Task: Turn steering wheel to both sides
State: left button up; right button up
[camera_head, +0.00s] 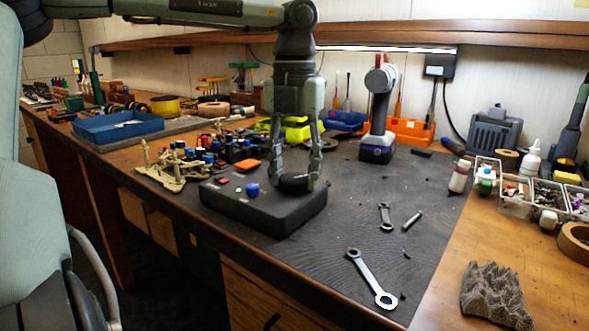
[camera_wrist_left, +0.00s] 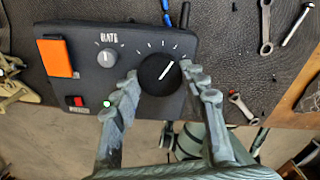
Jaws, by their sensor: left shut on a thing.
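A black controller box (camera_head: 262,208) lies on the dark mat near the front edge of the bench. Its steering wheel is a round black knob (camera_head: 290,184) with a white pointer line, seen in the left wrist view (camera_wrist_left: 158,76) pointing up and to the right. My left gripper (camera_head: 297,176) reaches down from above and is shut on the wheel, one finger on each side of it. In the wrist view the fingers (camera_wrist_left: 162,82) flank the knob. My right gripper is not in view.
The box also bears an orange switch (camera_wrist_left: 56,56), a small grey rate knob (camera_wrist_left: 107,57) and a red switch (camera_wrist_left: 76,101). A wrench (camera_head: 372,278) lies right of the box. A cordless drill (camera_head: 378,110) stands behind.

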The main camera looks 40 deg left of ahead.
aim_at(294, 178)
pick_arm(q)
jog(key=shift+m, duration=1.8)
jog(key=o, duration=1.2)
jog(key=shift+c, duration=0.2)
jog(key=shift+r, duration=0.15)
notch_tip(294, 178, up, 12)
